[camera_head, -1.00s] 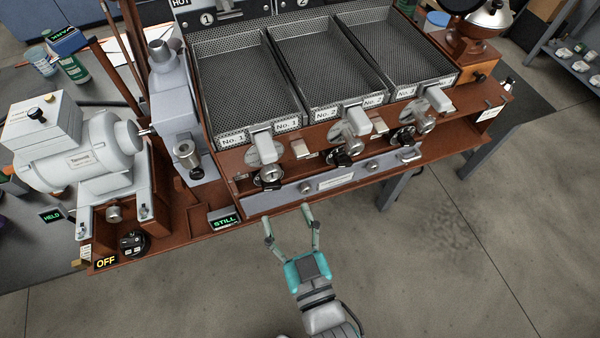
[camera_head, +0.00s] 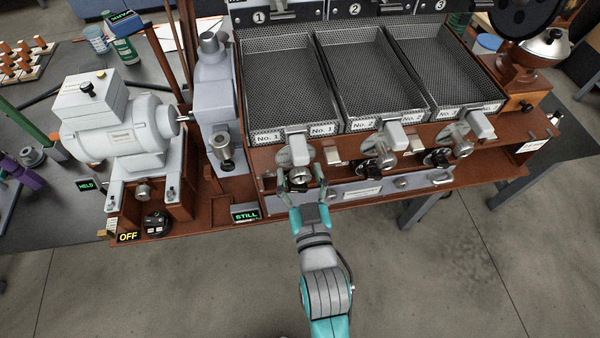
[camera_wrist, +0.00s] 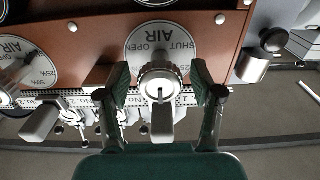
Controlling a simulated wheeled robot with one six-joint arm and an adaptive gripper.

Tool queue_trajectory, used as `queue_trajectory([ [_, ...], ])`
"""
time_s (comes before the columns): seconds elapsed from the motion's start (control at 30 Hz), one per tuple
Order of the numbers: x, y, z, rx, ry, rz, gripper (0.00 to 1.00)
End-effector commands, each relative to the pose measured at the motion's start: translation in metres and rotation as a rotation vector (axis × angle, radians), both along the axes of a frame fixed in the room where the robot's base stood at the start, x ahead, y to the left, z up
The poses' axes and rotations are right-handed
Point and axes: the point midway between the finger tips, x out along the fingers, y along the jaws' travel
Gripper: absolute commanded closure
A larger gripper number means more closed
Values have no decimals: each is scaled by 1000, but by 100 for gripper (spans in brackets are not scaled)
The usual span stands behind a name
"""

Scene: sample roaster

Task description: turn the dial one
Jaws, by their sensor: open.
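Dial one (camera_head: 299,177) is a small dark and metal knob on the front of the roaster, below the tray labelled No. 1. In the wrist view a round metal knob (camera_wrist: 160,82) sits between my fingers, in front of a white plate (camera_wrist: 160,42) marked AIR, SHUT and OPEN. My gripper (camera_head: 303,182) is open, with one finger on each side of the knob. A pale grey handle (camera_wrist: 162,124) shows beyond the knob.
Similar knobs and handles (camera_head: 385,155) stand to the right under trays No. 2 and No. 3. A grey motor (camera_head: 115,130) and a black switch (camera_head: 156,223) near an OFF label are at left. The floor in front is clear.

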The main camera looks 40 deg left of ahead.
Motion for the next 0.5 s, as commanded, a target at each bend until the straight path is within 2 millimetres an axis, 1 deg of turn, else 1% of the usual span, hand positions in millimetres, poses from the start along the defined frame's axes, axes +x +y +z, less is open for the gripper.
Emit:
queue_trajectory([
  [0.33, 2, 2, 0, -1, 1, 0, 34],
  [0.37, 2, 2, 0, -1, 1, 0, 42],
  [0.4, 2, 2, 0, -1, 1, 0, 52],
  [0.47, 2, 2, 0, 0, 0, 0, 67],
  [0.5, 2, 2, 0, 0, 0, 0, 77],
])
